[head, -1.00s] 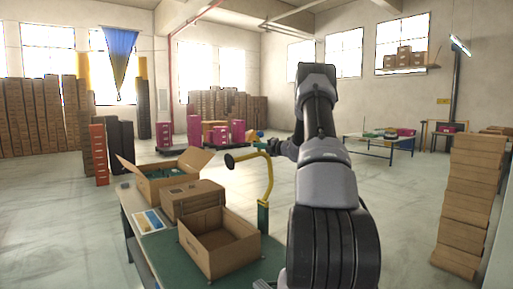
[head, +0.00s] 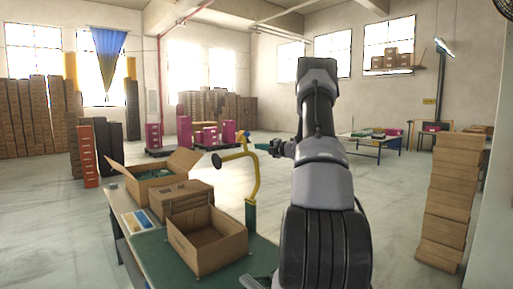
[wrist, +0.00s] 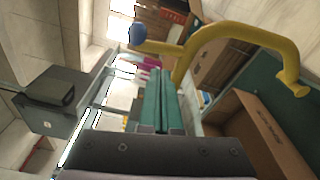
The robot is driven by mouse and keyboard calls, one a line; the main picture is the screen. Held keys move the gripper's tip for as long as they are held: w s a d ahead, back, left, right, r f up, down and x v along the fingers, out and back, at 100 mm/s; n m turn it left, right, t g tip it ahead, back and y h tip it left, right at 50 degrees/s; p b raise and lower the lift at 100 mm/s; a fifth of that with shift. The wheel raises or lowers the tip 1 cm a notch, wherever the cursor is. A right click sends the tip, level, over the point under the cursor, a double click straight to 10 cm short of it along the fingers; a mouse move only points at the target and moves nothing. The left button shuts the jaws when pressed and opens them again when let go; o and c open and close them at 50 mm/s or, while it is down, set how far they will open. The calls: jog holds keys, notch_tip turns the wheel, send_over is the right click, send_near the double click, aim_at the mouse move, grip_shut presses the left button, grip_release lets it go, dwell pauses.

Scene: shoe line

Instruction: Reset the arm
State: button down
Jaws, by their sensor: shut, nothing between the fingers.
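My arm rises on the right of the head view, folded upward over the table. My gripper (head: 264,147) points left in the head view, held in the air near the top of a yellow curved stand (head: 253,180). In the wrist view my gripper's green fingers (wrist: 160,95) lie side by side, shut with nothing between them.
A green-topped table (head: 157,255) holds an open empty carton (head: 207,258), a closed carton (head: 185,197) and an open-flapped box (head: 135,184) with green contents. Stacked cartons (head: 445,205) stand at the right. Open floor lies behind the table.

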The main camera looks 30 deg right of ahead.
jog(key=shift+s+a, duration=0.1)
jog(key=shift+s, duration=0.35)
jog(key=s+a+r+n+g+y, duration=0.1)
jog(key=s+a+r+n+g, duration=0.25)
jog(key=s+a+n, duration=0.45)
jog(key=s+a+r+n+g+y, duration=0.15)
jog(key=s+a+r+n, duration=0.35)
jog(key=a, duration=0.6)
jog(key=s+a+r+n+g, duration=0.4)
jog(key=a+n, duration=0.4)
jog(key=a, duration=0.1)
jog(key=s+a+n+h, duration=0.2)
jog(key=s+n+h, duration=0.1)
jog(key=s+n, duration=0.8)
jog(key=s+a+f+n+h, duration=0.1)
jog(key=s+n+h, duration=0.2)
jog(key=s+n, duration=0.8)
jog(key=s, duration=0.6)
jog(key=shift+s+a+f, duration=0.2)
jog(key=shift+s+a, duration=0.15)
jog(key=shift+s, duration=0.05)
